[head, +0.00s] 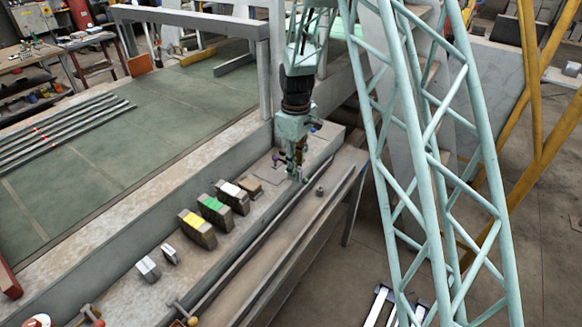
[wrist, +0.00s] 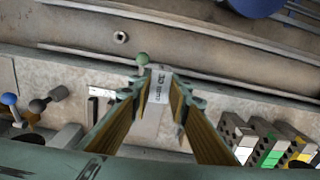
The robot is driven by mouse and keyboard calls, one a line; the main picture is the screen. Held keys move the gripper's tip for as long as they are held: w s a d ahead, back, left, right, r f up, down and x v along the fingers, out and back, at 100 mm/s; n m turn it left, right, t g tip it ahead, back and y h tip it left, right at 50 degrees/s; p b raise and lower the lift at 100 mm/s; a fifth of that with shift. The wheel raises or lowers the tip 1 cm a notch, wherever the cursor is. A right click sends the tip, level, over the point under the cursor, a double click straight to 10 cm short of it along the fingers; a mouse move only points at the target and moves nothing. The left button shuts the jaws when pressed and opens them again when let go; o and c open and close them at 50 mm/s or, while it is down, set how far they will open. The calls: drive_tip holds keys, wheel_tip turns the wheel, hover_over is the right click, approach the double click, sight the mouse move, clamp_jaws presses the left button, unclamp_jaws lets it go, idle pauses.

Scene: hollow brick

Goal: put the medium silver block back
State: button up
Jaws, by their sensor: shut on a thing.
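My gripper (wrist: 157,98) is shut on a silver block (wrist: 158,88) with dark lettering on its end, held between the two yellow-brown fingers in the wrist view. In the head view my gripper (head: 296,172) is low over the far right end of the long ledge; the block is too small to make out there. Whether the block touches the surface beneath, I cannot tell. Two other silver blocks, a larger one (head: 148,268) and a smaller one (head: 170,253), stand at the near left of the ledge.
Hollow bricks topped yellow (head: 197,229), green (head: 214,211) and white (head: 232,195) stand in a row left of my gripper. A tan block (head: 249,187) lies beyond them. A rail (head: 270,250) runs in front.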

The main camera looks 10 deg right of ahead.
drive_tip(key=s+n+b, duration=0.1)
drive_tip(key=s+n, duration=0.6)
drive_tip(key=s, duration=1.4)
drive_tip(key=shift+s+d+n+b, duration=0.25)
drive_tip(key=shift+s+n+b, duration=0.05)
drive_tip(key=shift+s, duration=0.05)
drive_tip(key=shift+a, duration=0.15)
